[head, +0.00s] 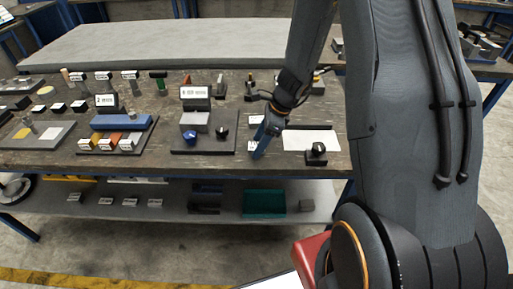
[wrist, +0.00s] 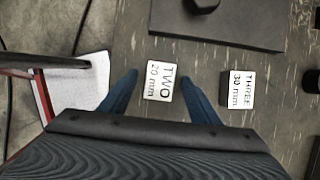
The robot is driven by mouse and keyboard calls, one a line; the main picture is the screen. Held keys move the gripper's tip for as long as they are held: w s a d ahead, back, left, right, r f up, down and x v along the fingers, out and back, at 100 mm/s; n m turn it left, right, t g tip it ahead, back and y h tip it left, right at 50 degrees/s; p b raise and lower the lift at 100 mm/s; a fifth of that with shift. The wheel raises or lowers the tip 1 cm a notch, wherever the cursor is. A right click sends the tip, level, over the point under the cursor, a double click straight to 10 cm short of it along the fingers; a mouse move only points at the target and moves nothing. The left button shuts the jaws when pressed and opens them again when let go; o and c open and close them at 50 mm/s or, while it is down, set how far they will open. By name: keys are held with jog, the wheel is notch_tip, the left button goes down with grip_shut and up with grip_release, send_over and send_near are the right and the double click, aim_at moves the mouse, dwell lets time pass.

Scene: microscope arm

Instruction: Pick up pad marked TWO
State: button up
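The pad marked TWO, 20 mm (wrist: 160,80), is a small block with a white label on its top, lying on the dark bench in the wrist view. My gripper (wrist: 158,82) is open and empty, with one blue finger on each side of this pad and a gap showing on both sides. The wrist view does not show clearly how high the fingertips are above the bench. In the head view my gripper (head: 262,140) points down near the bench's front edge and partly hides a white label (head: 252,146) beside it.
The pad marked THREE, 30 mm (wrist: 238,87), lies just right of my right finger. A dark board with a black knob (wrist: 203,4) lies beyond the pads. In the head view, a white plate (head: 308,139) and a black knobbed block (head: 317,151) are right of my gripper.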

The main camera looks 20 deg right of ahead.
grip_shut()
